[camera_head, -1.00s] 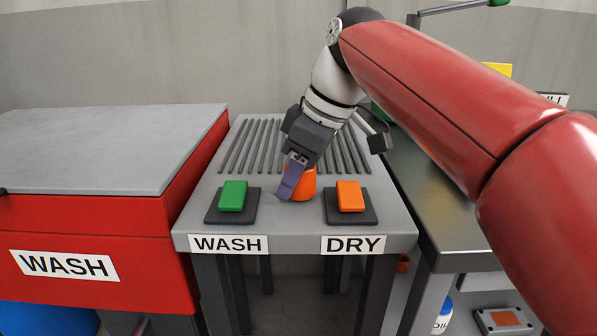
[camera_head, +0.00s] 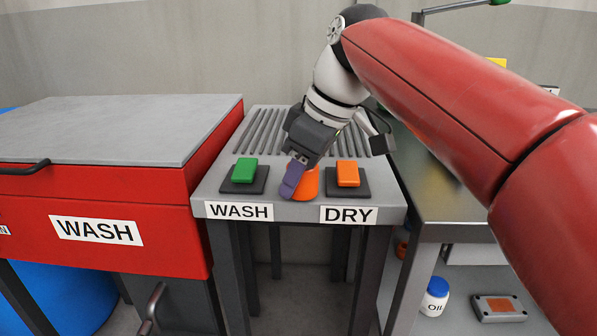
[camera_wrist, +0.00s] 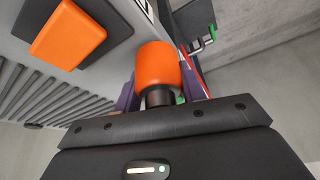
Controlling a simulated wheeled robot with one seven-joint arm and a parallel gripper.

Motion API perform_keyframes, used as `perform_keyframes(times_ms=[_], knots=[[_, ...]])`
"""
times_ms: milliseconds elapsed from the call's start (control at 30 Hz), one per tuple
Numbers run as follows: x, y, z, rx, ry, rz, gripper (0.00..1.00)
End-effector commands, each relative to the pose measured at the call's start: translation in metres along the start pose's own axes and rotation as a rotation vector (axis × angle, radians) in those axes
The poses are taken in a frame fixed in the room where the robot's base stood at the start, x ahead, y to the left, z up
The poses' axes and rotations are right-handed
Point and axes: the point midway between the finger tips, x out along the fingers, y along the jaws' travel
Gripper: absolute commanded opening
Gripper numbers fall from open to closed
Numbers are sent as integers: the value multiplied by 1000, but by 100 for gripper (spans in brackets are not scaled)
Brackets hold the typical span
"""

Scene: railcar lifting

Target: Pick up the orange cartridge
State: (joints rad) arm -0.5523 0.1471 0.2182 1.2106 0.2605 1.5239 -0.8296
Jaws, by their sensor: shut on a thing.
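The orange cartridge (camera_wrist: 158,66) is a short orange cylinder with a dark neck, seen in the wrist view between my gripper's purple fingers. In the head view the cartridge (camera_head: 307,184) shows partly behind a finger, over the front part of the grey table between the two buttons. My gripper (camera_head: 293,180) points down and is shut on the cartridge. I cannot tell whether the cartridge touches the table top.
The grey table (camera_head: 222,194) carries a green button (camera_head: 245,170) labelled WASH and an orange button (camera_head: 348,173) labelled DRY. A red WASH cabinet (camera_head: 170,220) stands left. A metal bench (camera_head: 455,200) stands right, with an oil bottle (camera_head: 435,296) below.

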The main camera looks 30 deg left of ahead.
Motion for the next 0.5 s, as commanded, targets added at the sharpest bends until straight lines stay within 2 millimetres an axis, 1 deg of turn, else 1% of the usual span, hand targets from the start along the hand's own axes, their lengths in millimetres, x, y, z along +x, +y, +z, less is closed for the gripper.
perform_keyframes(times_ms=[67, 100, 233, 267, 500], knots=[[0, 0, 0, 0, 0, 0, 16], [0, 0, 0, 0, 0, 0, 45], [0, 0, 0, 0, 0, 0, 62], [0, 0, 0, 0, 0, 0, 65], [0, 0, 0, 0, 0, 0, 65]])
